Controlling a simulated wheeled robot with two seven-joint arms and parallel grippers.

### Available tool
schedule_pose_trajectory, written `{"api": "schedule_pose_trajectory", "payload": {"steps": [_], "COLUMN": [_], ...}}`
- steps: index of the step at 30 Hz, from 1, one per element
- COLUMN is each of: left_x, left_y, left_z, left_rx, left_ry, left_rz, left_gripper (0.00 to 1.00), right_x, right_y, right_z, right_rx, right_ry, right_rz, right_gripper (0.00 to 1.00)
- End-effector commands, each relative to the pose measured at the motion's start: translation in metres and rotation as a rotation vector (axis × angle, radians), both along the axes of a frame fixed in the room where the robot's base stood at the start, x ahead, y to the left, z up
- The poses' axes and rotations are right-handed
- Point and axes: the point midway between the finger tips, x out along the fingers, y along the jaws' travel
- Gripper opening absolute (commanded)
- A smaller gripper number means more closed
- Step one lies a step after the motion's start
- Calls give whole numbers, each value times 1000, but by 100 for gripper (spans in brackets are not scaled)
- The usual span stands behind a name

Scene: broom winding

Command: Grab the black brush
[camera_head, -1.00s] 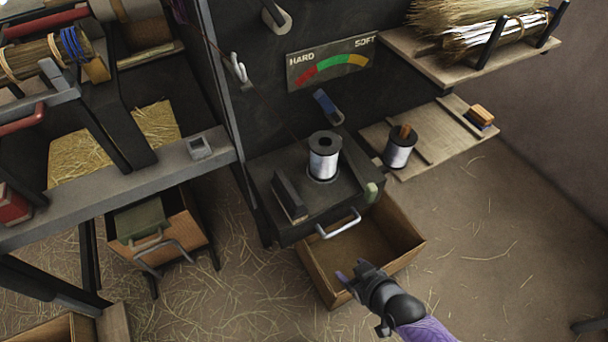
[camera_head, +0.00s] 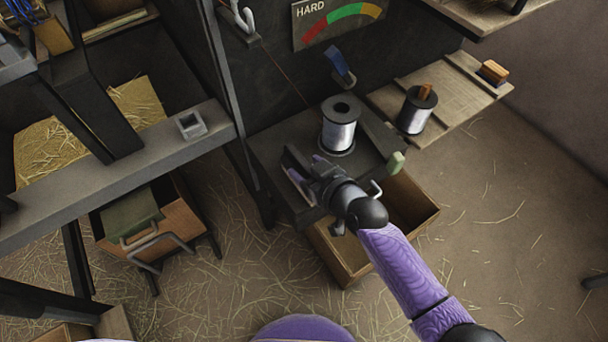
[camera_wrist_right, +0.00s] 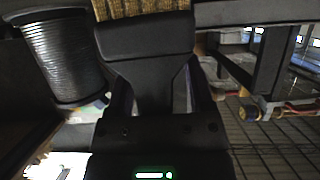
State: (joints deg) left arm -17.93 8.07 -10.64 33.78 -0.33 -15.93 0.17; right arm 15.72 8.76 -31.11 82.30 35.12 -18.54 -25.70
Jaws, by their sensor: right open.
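The black brush (camera_head: 293,159) stands at the left front of the dark machine top, partly hidden by my right gripper (camera_head: 309,172). In the right wrist view a black block (camera_wrist_right: 145,42) with straw-coloured bristles (camera_wrist_right: 140,8) at its top fills the upper middle, straight ahead of the gripper. My right gripper is open, with its purple-tipped fingers at the brush. I cannot tell whether they touch it. My left gripper is not in view.
A wire spool (camera_head: 340,127) stands on the machine just behind the gripper, and a second spool (camera_head: 416,110) on the wooden side shelf (camera_head: 447,88). An open wooden drawer (camera_head: 424,222) lies below my right forearm. A grey beam (camera_head: 100,177) crosses at left.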

Motion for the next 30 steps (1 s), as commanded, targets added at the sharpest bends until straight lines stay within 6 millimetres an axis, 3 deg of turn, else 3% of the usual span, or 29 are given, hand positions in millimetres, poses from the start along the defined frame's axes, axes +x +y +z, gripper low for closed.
{"api": "schedule_pose_trajectory", "payload": {"steps": [3,13,25,30], "left_x": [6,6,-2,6], "left_y": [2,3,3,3], "left_z": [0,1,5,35], "left_rx": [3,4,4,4], "left_ry": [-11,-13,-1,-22], "left_rz": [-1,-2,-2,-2], "left_gripper": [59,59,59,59], "right_x": [0,0,0,0], "right_y": [0,-1,-1,0], "right_z": [1,1,5,52], "right_rx": [0,0,0,1], "right_ry": [0,0,-1,-9], "right_rz": [0,-1,-1,0], "right_gripper": [68,0,0,0]}}
